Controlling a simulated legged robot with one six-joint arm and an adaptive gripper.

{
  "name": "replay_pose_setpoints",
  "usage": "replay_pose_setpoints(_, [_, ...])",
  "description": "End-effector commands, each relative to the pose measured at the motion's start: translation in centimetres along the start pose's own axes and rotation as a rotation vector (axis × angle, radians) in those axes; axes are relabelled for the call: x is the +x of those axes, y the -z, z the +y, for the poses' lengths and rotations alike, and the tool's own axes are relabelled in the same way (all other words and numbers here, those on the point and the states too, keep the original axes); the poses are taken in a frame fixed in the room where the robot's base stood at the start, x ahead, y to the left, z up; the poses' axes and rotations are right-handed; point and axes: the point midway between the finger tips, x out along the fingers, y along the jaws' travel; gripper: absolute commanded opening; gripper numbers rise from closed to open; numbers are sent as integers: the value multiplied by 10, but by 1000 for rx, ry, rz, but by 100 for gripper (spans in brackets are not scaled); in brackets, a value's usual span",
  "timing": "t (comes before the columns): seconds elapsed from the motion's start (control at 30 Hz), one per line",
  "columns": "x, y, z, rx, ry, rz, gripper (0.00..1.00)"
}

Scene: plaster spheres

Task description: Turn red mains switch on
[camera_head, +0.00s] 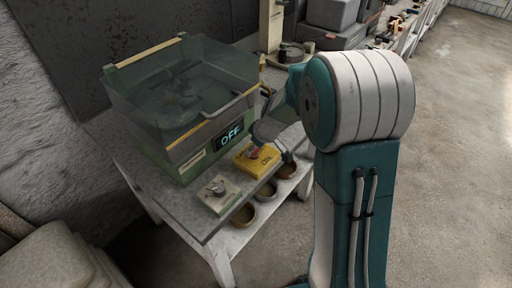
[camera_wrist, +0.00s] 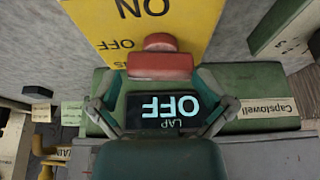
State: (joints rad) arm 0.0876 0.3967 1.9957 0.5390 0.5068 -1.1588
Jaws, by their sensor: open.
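The yellow mains box (camera_head: 262,164) sits on the bench front, with its red switch (camera_head: 254,152) partly hidden by my gripper (camera_head: 264,137). In the wrist view, the yellow box (camera_wrist: 125,25) appears upside down with ON and OFF lettering. The red switch (camera_wrist: 160,64) is a broad block with a rounded knob, close to the OFF label. My gripper (camera_wrist: 157,78) is open, its fingers on either side of the red switch. I cannot tell if they touch it. A lit display (camera_head: 231,134) reads OFF; in the wrist view the display (camera_wrist: 165,107) reads LAP OFF.
A clear-walled tank (camera_head: 180,90) on a green base stands behind the box. A small pale box with a knob (camera_head: 218,193) is to the left. Small round bowls (camera_head: 266,190) lie below the bench front. Open concrete floor (camera_head: 455,150) is at right.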

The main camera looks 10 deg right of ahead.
Motion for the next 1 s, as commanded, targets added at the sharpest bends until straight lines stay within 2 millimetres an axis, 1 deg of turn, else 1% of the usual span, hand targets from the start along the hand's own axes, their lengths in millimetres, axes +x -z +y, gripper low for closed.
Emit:
replay_pose_setpoints(0.03, [3, 0, 0, -2, -1, -2, 100])
replay_pose_setpoints(0.13, [2, -2, 2, -1, 1, -1, 100])
replay_pose_setpoints(0.17, [2, -2, 2, -1, 2, -1, 88])
replay_pose_setpoints(0.2, [2, -2, 2, -1, 3, -1, 70])
replay_pose_setpoints(0.23, [2, -2, 2, -1, 4, -1, 57])
replay_pose_setpoints(0.27, [2, -2, 2, -1, 4, -1, 49])
replay_pose_setpoints(0.47, [2, -3, 2, 3, 1, -2, 49])
replay_pose_setpoints(0.67, [2, -3, 3, 44, -18, -2, 49])
replay_pose_setpoints(1.0, [2, -4, 3, 232, -96, -2, 49])
